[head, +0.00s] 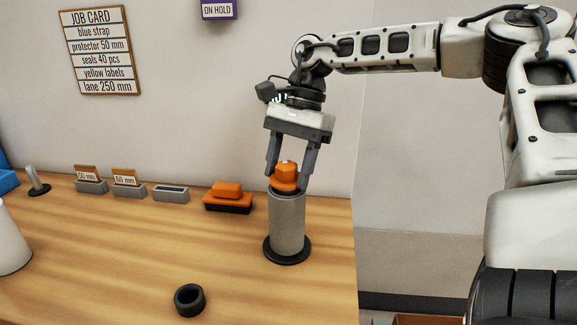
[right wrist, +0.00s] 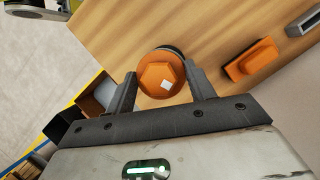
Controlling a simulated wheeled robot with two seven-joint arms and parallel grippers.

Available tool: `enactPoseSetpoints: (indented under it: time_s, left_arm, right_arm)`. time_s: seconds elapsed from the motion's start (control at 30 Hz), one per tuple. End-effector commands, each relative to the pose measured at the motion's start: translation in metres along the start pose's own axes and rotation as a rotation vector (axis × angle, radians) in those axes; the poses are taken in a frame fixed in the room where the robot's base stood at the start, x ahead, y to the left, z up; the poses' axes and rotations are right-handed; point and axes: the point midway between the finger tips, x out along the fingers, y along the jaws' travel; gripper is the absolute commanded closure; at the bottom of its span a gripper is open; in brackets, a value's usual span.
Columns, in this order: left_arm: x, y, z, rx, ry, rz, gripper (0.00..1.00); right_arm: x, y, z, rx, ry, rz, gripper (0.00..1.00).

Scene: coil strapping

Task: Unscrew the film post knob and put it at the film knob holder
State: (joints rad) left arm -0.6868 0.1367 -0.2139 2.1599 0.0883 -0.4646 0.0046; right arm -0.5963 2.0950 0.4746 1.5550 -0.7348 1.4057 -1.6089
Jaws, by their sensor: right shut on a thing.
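The film post knob (head: 285,174) is orange with a small white mark on top. It sits at the top of a grey upright post (head: 288,224) with a black round base. My right gripper (head: 288,182) points down over the post, with its fingers on either side of the knob and shut on it. In the right wrist view the knob (right wrist: 161,76) shows from above as a six-sided cap between the fingertips (right wrist: 164,84). A black ring (head: 190,300) lies on the table in front; I cannot tell whether it is the film knob holder. My left gripper is not in view.
On the wooden table (head: 130,240), left of the post, stand an orange block on a black base (head: 228,197), an empty grey holder (head: 170,193) and two holders with 50 mm cards (head: 125,182). A white cylinder (head: 10,240) stands at the left edge. The table ends just right of the post.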

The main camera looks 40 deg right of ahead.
Motion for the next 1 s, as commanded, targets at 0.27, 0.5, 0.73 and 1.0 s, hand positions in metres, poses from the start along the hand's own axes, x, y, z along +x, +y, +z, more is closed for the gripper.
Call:
enactPoseSetpoints:
  time_s: [0.27,0.5,0.73,1.0]
  left_arm:
    - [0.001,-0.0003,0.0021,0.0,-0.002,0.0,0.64]
    - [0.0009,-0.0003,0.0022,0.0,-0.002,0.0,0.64]
    - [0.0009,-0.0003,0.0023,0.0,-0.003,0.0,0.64]
    - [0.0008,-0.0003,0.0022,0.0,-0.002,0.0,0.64]
  right_arm:
    - [0.0018,-0.002,0.0004,-0.429,0.0,0.191,0.93]
    - [0.0011,-0.002,0.0002,-0.609,-0.002,0.26,0.93]
    - [0.0009,-0.0022,0.0002,-0.618,-0.001,0.263,0.93]
    - [0.0008,-0.003,0.0003,-0.77,0.0,0.324,0.93]
